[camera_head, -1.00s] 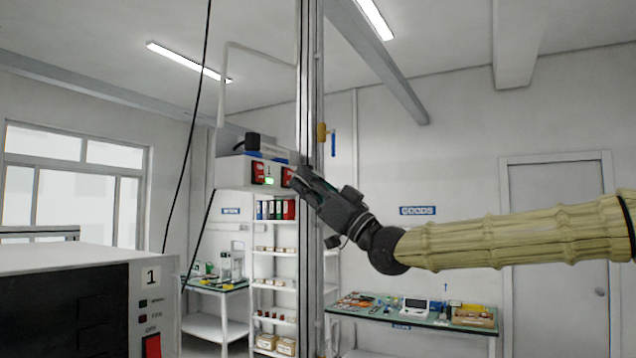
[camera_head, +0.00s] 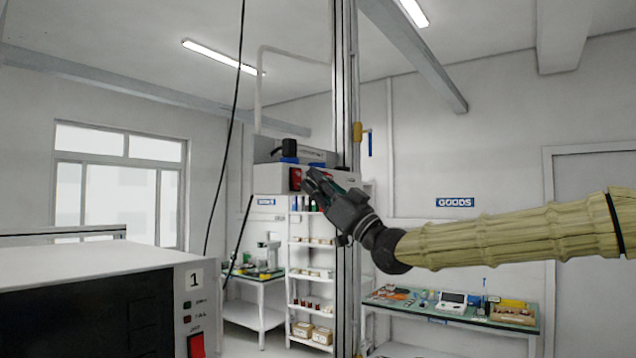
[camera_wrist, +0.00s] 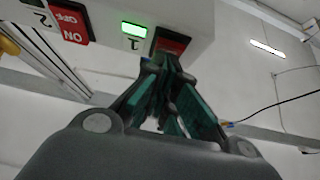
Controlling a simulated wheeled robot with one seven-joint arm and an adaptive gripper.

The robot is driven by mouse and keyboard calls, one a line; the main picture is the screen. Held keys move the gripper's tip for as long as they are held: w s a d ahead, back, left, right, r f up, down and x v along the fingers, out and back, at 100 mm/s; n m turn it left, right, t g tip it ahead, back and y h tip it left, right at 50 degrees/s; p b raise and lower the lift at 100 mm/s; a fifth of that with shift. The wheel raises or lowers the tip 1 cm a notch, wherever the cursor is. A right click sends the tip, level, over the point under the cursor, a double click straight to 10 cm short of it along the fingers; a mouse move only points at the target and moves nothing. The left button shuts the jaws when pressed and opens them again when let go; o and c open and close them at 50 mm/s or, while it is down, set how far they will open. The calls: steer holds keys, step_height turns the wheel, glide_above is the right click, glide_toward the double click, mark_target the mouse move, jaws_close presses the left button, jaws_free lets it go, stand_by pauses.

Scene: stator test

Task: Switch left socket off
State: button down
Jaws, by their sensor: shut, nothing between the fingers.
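The light grey socket box (camera_head: 270,178) hangs on the post, with a red switch (camera_head: 295,178) on its front. In the wrist view the box appears upside down. A red switch (camera_wrist: 173,41) beside the label 1 and a lit green display (camera_wrist: 131,29) are there, and another red switch (camera_wrist: 70,22), marked ON and OFF, is beside the label 2. My gripper (camera_wrist: 170,66) is shut and empty, with its fingertips at the switch by label 1, partly covering it. I cannot tell whether they touch.
A vertical post (camera_head: 345,90) stands by the box, and a black cable (camera_head: 228,130) hangs to its left. A white cabinet labelled 1 (camera_head: 90,265), with its own red switch (camera_head: 197,345), fills the lower left. Shelves (camera_head: 310,275) and a workbench (camera_head: 450,312) stand behind.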

steer(key=shift+f, duration=0.1)
steer(key=shift+f+b, duration=0.15)
steer(key=shift+b, duration=0.45)
steer(key=b, duration=0.2)
steer(key=shift+w+a+f+t+y+b, duration=0.25)
steer(key=shift+a+t+y+b, duration=0.05)
steer(key=shift+y, duration=0.1)
steer(key=shift+r+p, duration=0.3)
steer(key=b+v, duration=0.7)
steer(key=v, duration=0.6)
steer(key=shift+f, duration=0.2)
steer(key=shift+d, duration=0.15)
